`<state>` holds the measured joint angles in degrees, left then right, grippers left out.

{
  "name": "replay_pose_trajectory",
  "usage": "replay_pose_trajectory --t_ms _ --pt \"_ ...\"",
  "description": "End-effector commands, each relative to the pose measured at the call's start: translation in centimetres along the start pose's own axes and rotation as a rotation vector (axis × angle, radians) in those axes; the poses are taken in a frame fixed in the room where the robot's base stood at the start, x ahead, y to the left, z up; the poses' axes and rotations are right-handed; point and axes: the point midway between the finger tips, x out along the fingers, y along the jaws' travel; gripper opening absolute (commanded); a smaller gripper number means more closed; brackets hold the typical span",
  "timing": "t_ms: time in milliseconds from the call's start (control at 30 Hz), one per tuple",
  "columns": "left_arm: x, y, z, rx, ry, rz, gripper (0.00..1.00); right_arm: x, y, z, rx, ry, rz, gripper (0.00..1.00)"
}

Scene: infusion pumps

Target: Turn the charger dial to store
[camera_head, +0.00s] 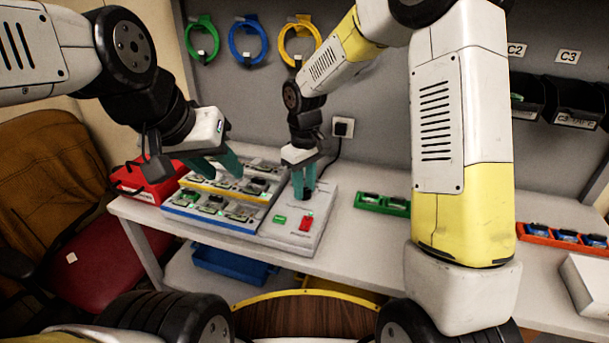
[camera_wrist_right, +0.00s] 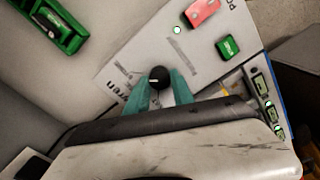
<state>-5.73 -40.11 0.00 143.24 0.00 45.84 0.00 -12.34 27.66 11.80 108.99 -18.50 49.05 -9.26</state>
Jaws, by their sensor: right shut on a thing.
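The charger (camera_head: 313,208) is a light grey panel on the table, with a green button (camera_head: 280,219) and a red switch (camera_head: 306,221). Its dial (camera_wrist_right: 159,77) is a black round knob with a light pointer mark, seen in the right wrist view. My right gripper (camera_head: 303,195) points down at the charger; its teal fingers (camera_wrist_right: 160,90) are shut on the dial. The panel lettering near the dial is partly hidden and hard to read. My left gripper (camera_head: 218,172) is over the pump rack left of the charger, its two teal fingers apart and empty.
The pump rack (camera_head: 215,226) with yellow and blue edges holds several small devices beside the charger. A red case (camera_head: 148,182) stands at its left. A green tray (camera_head: 382,204) and an orange tray (camera_head: 560,241) lie to the right. A plugged socket (camera_head: 342,128) is on the wall behind.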

Motion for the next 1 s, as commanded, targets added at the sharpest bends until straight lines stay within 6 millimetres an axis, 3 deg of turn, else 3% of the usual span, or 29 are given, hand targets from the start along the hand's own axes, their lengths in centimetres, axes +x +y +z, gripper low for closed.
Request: replay_pose_trajectory --t_ms 333,800,833,933,1000 --pt "0.0 0.0 0.0 0.0 0.0 0.0 0.36 -0.13 0.09 -0.09 0.121 0.003 0.002 0.0" --pt "0.0 0.0 0.0 0.0 0.0 0.0 0.36 -0.14 0.11 -0.1 0.137 0.004 0.002 0.0" --pt "0.0 0.0 0.0 0.0 0.0 0.0 0.36 -0.14 0.11 -0.1 0.137 0.004 0.002 0.3" --pt "0.0 0.0 0.0 0.0 0.0 0.0 0.36 -0.12 0.1 -0.09 0.136 0.003 0.001 0.5" --pt "0.0 0.0 0.0 0.0 0.0 0.0 0.36 -0.09 0.09 -0.07 0.136 0.003 0.001 0.5"
